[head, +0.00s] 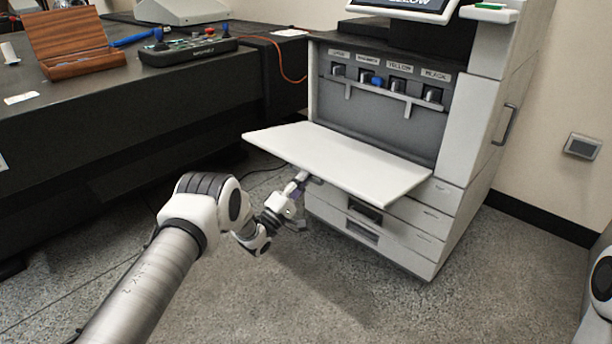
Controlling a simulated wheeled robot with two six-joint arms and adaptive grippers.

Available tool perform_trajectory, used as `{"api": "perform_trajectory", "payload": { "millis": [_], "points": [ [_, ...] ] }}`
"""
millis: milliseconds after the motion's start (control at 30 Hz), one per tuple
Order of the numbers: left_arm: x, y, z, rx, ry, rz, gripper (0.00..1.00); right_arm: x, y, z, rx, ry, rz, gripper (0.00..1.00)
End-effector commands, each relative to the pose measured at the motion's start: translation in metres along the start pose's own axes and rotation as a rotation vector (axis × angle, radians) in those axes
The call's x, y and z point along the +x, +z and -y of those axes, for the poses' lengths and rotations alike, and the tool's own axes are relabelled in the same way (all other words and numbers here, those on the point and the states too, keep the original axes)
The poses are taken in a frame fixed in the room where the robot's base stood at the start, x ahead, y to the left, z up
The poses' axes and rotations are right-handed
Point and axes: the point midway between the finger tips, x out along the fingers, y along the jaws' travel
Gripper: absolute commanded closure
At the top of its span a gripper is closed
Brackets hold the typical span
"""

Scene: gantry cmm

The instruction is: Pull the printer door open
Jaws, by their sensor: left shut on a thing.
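The printer (472,120) stands at the upper right. Its white front door (340,160) is folded down and lies nearly flat, sticking out toward me. Behind it the grey bay shows several labelled toner slots (385,82). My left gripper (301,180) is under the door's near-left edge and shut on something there. The door hides the fingertips in part, but the grip appears to be at the door's edge or handle. My right gripper is not in view; only a piece of my white right arm shows at the right edge.
A dark bench (150,90) on the left holds an open wooden box (80,45), a control box (190,45) and a blue tool (135,38). Closed paper drawers (385,225) sit below the door. The grey floor in front is clear.

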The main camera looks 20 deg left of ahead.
Motion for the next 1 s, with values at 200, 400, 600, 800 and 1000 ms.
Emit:
{"api": "perform_trajectory", "payload": {
  "millis": [200,400,600,800,1000],
  "points": [
    [-0.011,-0.002,0.029,0.006,0.002,-0.005,1.0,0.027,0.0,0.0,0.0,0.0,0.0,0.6],
    [-0.013,-0.002,0.038,0.007,0.003,-0.005,1.0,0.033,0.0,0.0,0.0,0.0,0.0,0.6],
    [-0.013,-0.002,0.04,0.006,0.001,-0.004,1.0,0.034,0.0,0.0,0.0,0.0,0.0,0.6],
    [-0.013,-0.001,0.04,0.005,0.0,-0.004,1.0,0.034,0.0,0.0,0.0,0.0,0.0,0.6],
    [-0.014,-0.001,0.041,0.004,0.0,-0.003,0.64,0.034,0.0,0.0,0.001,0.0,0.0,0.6]
  ]
}}
